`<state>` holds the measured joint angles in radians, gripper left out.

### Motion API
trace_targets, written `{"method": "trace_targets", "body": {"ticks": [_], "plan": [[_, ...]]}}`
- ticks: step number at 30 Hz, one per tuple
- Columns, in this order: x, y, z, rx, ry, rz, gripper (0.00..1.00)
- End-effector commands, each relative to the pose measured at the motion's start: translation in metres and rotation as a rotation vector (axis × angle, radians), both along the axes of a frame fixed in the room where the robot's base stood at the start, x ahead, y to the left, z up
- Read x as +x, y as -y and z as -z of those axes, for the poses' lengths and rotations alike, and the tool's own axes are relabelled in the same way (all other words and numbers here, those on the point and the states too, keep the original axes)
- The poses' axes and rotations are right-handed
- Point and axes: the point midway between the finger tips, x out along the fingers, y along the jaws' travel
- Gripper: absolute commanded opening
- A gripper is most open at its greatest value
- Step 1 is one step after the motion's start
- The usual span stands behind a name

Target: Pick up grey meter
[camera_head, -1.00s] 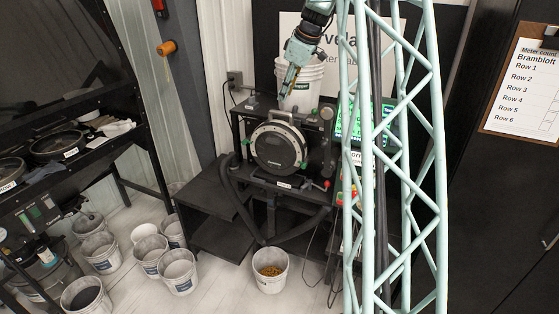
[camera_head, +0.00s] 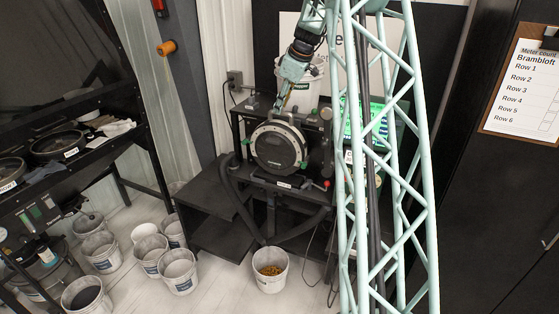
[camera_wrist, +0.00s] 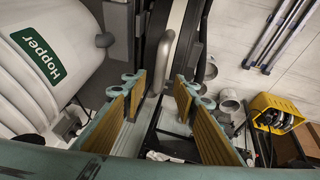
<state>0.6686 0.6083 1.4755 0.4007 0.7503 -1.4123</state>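The grey meter (camera_head: 277,148) is a round, dark-faced drum with a grey rim. It sits upright in a black stand (camera_head: 240,130). A grey handle stands on top of the meter; in the wrist view the handle (camera_wrist: 158,62) shows as a bent tube. My gripper (camera_head: 281,108) points down just above the top of the meter. In the wrist view my gripper (camera_wrist: 158,88) is open, with tan pads on both fingers. The handle appears between the fingers; I cannot tell whether either finger touches it.
A white hopper bucket (camera_head: 306,92) stands right behind my gripper; the labelled hopper (camera_wrist: 42,65) fills the left of the wrist view. A lit green screen (camera_head: 352,122) is at right. A bucket of yellow seed (camera_head: 270,280) and several grey buckets (camera_head: 180,276) stand on the floor.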

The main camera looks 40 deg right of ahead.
Motion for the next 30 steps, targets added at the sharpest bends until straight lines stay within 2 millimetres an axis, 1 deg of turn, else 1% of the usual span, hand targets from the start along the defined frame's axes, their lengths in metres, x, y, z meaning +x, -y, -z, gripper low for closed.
{"method": "trace_targets", "body": {"ticks": [5, 19, 24, 30], "plan": [[0.002, 0.000, 0.005, 0.001, 0.000, 0.000, 0.27], [0.020, 0.000, 0.042, 0.000, -0.001, 0.000, 0.27], [0.023, 0.000, 0.046, 0.000, 0.000, 0.000, 0.27], [0.023, 0.001, 0.047, 0.000, -0.001, 0.000, 0.27]]}}
